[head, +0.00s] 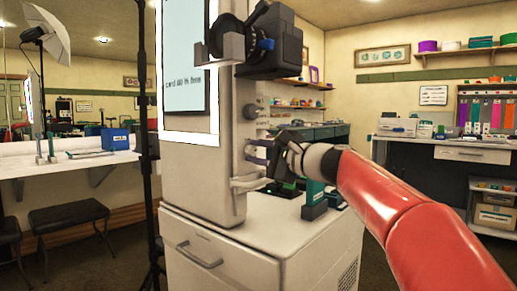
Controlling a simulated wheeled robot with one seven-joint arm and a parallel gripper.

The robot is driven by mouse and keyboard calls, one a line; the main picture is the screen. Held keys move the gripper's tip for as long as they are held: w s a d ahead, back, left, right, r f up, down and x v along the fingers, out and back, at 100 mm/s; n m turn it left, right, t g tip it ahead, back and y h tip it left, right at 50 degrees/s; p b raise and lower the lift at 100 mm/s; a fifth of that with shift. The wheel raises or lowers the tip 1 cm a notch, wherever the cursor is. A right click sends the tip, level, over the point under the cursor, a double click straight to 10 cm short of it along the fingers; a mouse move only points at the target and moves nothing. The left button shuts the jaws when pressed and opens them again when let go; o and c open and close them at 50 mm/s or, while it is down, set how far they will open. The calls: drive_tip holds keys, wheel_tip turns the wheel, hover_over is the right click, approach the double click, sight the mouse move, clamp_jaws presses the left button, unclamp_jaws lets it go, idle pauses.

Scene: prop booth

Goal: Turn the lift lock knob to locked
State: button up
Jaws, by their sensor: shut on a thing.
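My gripper (259,151) reaches in from the right on the red arm. Its fingertips are against the right side face of the tall pale column (196,165), shut on what appears to be the lift lock knob. The fingers cover the knob, so its pointer and its setting cannot be read. A round grey knob (250,112) sits on the same face above my gripper, apart from it. A pale bracket (248,184) juts from the column just below the fingers.
The column stands on a white cabinet (290,235). A black camera (277,45) is mounted high on it, above my gripper. Green and dark items (314,200) stand on the cabinet top below my wrist. A black light stand (148,200) is left of the column.

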drive_tip(key=shift+m, duration=0.6)
drive_tip(key=o, duration=1)
drive_tip(key=shift+d, duration=0.1)
drive_tip(key=v, duration=0.7)
drive_tip(key=shift+s+d+b, duration=0.2)
drive_tip(key=shift+d+b, duration=0.05)
drive_tip(key=shift+b, duration=0.2)
drive_tip(key=shift+f, duration=0.1)
